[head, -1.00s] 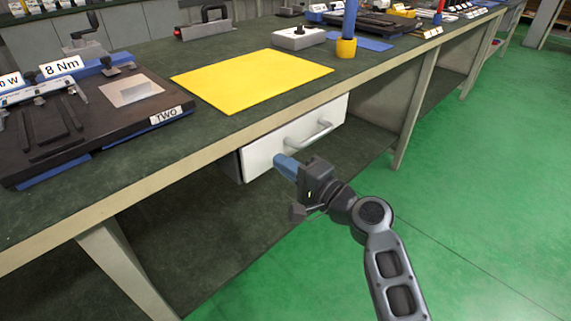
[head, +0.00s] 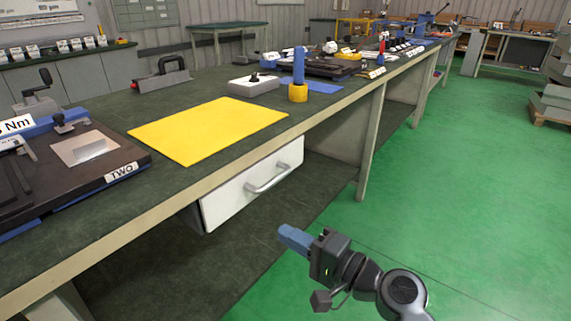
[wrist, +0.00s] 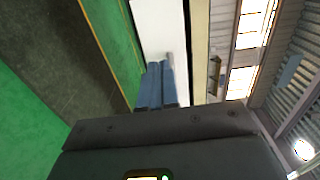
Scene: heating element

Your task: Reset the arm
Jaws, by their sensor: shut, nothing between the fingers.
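My gripper (head: 287,236) is at the lower middle of the head view, in front of the workbench and below the level of its top. Its blue fingers are shut together with nothing between them. They point left toward the white drawer (head: 230,197) under the bench, and appear apart from it. The drawer looks closed, with a grey bar handle (head: 268,178). In the wrist view the blue fingers (wrist: 160,85) point up the picture, with the white drawer front (wrist: 158,25) beyond them.
A yellow mat (head: 208,130) lies on the green-topped bench. A fixture labelled TWO (head: 110,177) stands at left. A blue cylinder in a yellow base (head: 298,92) stands near the bench edge. A bench leg (head: 371,140) stands behind my gripper. Green floor (head: 470,200) at right is clear.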

